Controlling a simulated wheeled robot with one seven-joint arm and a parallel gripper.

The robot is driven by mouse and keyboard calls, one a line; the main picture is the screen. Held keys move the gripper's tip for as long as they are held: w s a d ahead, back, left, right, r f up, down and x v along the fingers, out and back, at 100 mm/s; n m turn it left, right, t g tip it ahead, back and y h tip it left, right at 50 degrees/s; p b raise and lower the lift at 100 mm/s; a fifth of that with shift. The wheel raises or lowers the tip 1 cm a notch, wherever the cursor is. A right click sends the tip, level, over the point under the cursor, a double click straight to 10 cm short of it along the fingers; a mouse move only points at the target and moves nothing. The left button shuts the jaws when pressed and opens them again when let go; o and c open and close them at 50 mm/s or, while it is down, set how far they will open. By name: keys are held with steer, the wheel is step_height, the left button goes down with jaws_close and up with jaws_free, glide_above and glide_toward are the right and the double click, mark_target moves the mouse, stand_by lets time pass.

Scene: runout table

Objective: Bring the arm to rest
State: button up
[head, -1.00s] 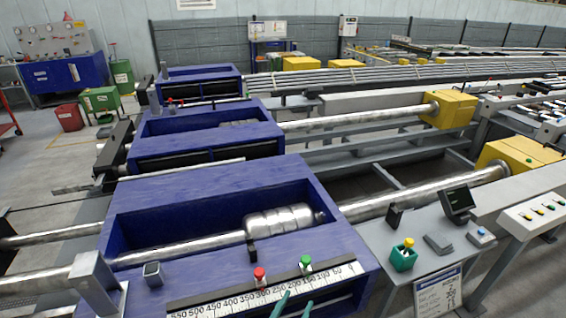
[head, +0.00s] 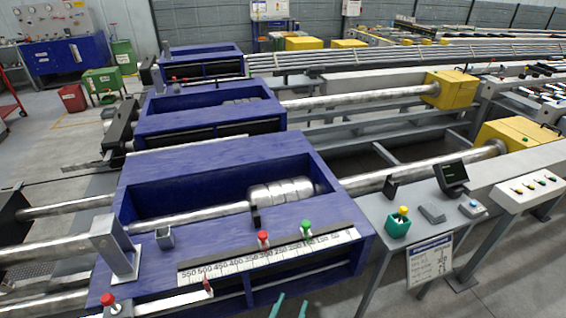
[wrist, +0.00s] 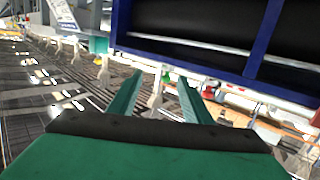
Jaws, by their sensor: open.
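My gripper (head: 290,306) shows at the bottom edge of the head view as two green fingertips, in front of the nearest blue machine. In the wrist view my gripper (wrist: 157,95) has its two green fingers apart, with no object held between them. The blue machine's open dark underside and frame (wrist: 195,62) fill the upper right of the wrist view. The rest of my arm is out of the head view.
The near blue machine (head: 160,185) carries a ruler scale, a red button (head: 263,238) and a green button (head: 306,228). A grey bench (head: 375,208) at right holds a green box (head: 398,226) and a small screen (head: 452,178). Grey floor (head: 505,285) is clear at lower right.

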steer(key=s+a+f+n+g+y, duration=0.1)
steer(key=s+a+f+y, duration=0.1)
steer(key=s, duration=0.5)
steer(key=s+a+f+n+y, duration=0.2)
steer(key=s, duration=0.5)
steer(key=s+d+r, duration=0.1)
steer(key=s+r, duration=0.3)
steer(key=s, duration=0.3)
steer(key=s+d+r+y, duration=0.1)
steer(key=s+r, duration=0.3)
steer(key=s, duration=0.3)
steer(key=shift+s+n+t+y, duration=0.25)
steer(key=shift+n+t+y, duration=0.05)
steer(key=shift+t, duration=0.1)
stand_by(1.2)
